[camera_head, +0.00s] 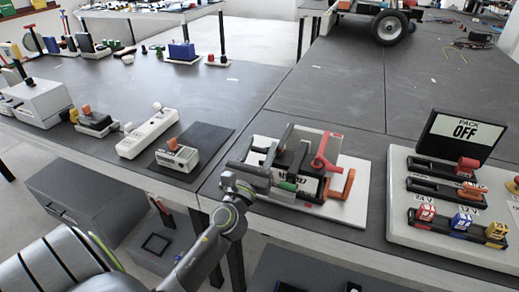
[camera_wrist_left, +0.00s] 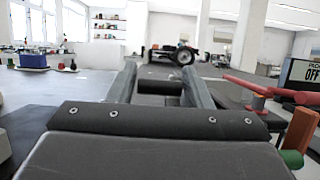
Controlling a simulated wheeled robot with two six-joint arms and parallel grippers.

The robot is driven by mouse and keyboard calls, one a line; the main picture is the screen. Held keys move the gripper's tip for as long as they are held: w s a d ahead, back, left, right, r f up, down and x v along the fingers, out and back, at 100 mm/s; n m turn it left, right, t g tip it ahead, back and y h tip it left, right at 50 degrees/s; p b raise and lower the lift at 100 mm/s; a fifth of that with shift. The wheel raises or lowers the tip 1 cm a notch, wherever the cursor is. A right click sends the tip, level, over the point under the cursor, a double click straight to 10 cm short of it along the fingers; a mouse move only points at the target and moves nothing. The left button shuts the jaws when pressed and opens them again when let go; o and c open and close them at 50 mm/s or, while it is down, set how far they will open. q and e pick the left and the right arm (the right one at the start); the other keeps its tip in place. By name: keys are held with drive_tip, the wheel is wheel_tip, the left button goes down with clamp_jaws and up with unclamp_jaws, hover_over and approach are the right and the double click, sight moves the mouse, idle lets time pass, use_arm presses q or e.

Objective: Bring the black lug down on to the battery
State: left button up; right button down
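The battery unit sits on a white board (camera_head: 345,208) in the head view, its labelled battery (camera_head: 312,186) partly hidden by levers and my gripper. Dark upright parts (camera_head: 298,160) stand over it; I cannot clearly separate the black lug from them. My left gripper (camera_head: 257,150) is at the left side of this unit, its fingers spread apart. In the left wrist view, a short black bar (camera_wrist_left: 173,87) lies crosswise between the fingers. I cannot tell whether they touch it. My right gripper is in neither view.
A red lever (camera_head: 324,153) and an orange handle (camera_head: 341,185) stand right of the battery, with a green grip (camera_head: 288,186) in front. A switch panel (camera_head: 440,225) with a "PACK OFF" display (camera_head: 463,133) is further right.

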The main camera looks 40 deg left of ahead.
use_arm(q)
drive_tip(key=shift+o, duration=1.3)
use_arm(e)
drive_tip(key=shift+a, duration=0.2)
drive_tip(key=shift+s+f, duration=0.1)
use_arm(q)
drive_tip(key=shift+s+d+f, duration=0.1)
drive_tip(key=shift+s+f, duration=0.15)
drive_tip(key=shift+s, duration=0.1)
drive_tip(key=b+v, duration=0.8)
drive_tip(key=v, duration=0.8)
drive_tip(key=shift+s, duration=0.25)
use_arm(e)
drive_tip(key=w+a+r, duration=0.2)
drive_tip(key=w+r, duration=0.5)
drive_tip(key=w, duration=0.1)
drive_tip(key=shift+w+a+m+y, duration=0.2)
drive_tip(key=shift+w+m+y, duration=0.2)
use_arm(q)
drive_tip(key=shift+f, duration=0.15)
